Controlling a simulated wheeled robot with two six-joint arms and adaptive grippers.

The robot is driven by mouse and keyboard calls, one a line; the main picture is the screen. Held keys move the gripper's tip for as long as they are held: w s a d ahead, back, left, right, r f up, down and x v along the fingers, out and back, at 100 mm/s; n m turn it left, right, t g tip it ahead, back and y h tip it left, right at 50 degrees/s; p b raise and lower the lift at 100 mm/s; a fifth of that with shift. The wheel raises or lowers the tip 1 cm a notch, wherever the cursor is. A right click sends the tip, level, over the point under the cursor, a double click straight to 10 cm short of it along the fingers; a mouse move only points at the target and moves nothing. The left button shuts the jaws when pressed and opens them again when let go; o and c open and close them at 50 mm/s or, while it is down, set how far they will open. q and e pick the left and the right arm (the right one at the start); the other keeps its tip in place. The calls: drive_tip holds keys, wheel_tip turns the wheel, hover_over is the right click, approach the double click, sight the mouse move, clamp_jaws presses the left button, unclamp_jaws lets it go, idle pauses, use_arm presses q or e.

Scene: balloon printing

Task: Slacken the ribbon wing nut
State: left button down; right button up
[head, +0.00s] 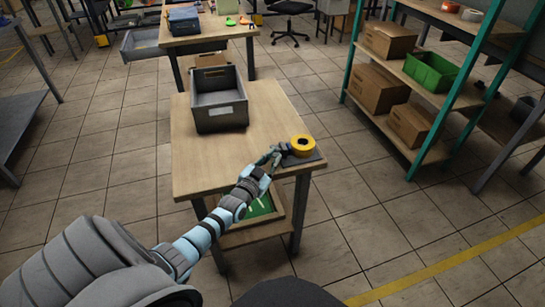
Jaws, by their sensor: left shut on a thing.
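A yellow ribbon roll (302,144) sits on a dark holder (308,159) at the near right corner of the wooden table (196,165). My left arm reaches in from the lower left. My left gripper (279,151) is at the left side of the holder, beside the roll, and is shut on a small part there. That part is at the place of the ribbon wing nut, but the fingers hide it and it is too small to make out. My right gripper is not in view.
An open grey bin (220,117) stands farther back on the table. A lower shelf holds a green-lined tray (262,207). A teal-framed rack (462,97) with boxes and a green crate (431,72) is at the right. The tabletop's middle is clear.

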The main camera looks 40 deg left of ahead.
use_arm(q)
drive_tip(key=r+n+g+p, duration=0.1)
drive_tip(key=p, duration=0.1)
drive_tip(key=shift+r+g+h+p, duration=0.2)
drive_tip(key=shift+g+h+p, duration=0.1)
drive_tip(key=shift+g+p, duration=0.1)
drive_tip(key=shift+f+n, duration=0.15)
drive_tip(key=shift+n, duration=0.25)
drive_tip(key=shift+f+g, duration=0.15)
drive_tip(key=shift+g, duration=0.15)
drive_tip(key=c, duration=1.6)
unclamp_jaws()
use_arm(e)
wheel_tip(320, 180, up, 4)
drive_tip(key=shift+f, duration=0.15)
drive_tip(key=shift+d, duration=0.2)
